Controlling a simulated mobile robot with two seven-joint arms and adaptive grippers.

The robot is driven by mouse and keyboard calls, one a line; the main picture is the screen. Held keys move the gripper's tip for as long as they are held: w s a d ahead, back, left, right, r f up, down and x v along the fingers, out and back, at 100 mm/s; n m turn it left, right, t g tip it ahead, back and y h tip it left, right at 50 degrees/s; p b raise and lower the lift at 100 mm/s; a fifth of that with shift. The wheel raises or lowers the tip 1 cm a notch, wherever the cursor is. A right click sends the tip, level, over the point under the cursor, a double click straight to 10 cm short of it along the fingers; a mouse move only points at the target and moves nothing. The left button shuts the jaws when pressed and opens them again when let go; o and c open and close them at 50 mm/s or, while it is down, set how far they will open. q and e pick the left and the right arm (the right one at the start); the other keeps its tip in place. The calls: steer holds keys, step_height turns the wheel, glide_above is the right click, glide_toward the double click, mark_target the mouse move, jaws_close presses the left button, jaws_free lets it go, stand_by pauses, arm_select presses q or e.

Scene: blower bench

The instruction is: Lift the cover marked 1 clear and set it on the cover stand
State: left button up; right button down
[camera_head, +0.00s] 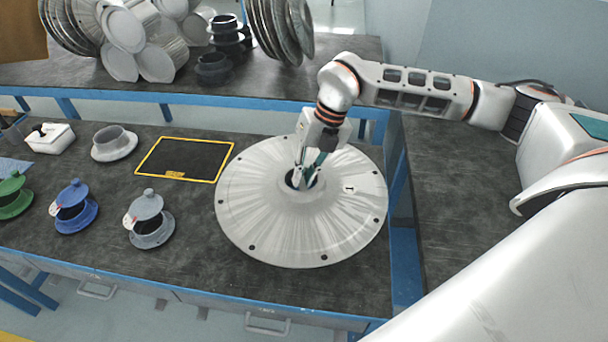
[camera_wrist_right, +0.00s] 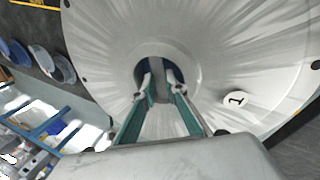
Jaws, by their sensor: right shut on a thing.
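The cover marked 1 (camera_head: 260,215) is a large round grey metal disc with a central hole and small dark holes around its rim. It is on the right part of the bench in the head view, and its label 1 also shows in the right wrist view (camera_wrist_right: 236,99). My right gripper (camera_head: 304,181) reaches down at the central hole and is shut on the cover there; its fingertips are partly hidden in the hole. In the right wrist view the fingers (camera_wrist_right: 160,88) point into the hole. My left gripper is not in view.
A yellow-framed dark area (camera_head: 185,160) lies left of the cover. Green (camera_head: 14,196), blue (camera_head: 73,207) and grey (camera_head: 149,219) flanged parts stand further left, with a pale ring (camera_head: 114,143) behind. A rear bench holds discs (camera_head: 280,30) and black parts (camera_head: 213,68).

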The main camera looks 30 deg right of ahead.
steer(key=shift+w+f+b, duration=0.1)
steer(key=shift+f+b, duration=0.2)
steer(key=shift+f, duration=0.25)
stand_by(0.8)
steer(key=c, duration=2)
jaws_free()
steer(key=shift+o, duration=0.2)
steer(key=shift+f, duration=0.1)
steer(key=shift+f, duration=0.1)
steer(key=shift+s+f, duration=0.15)
steer(key=shift+s, duration=0.1)
steer(key=w+v, duration=0.1)
steer(key=v, duration=1.1)
steer(key=shift+s+r, duration=0.3)
steer(key=shift+r, duration=0.05)
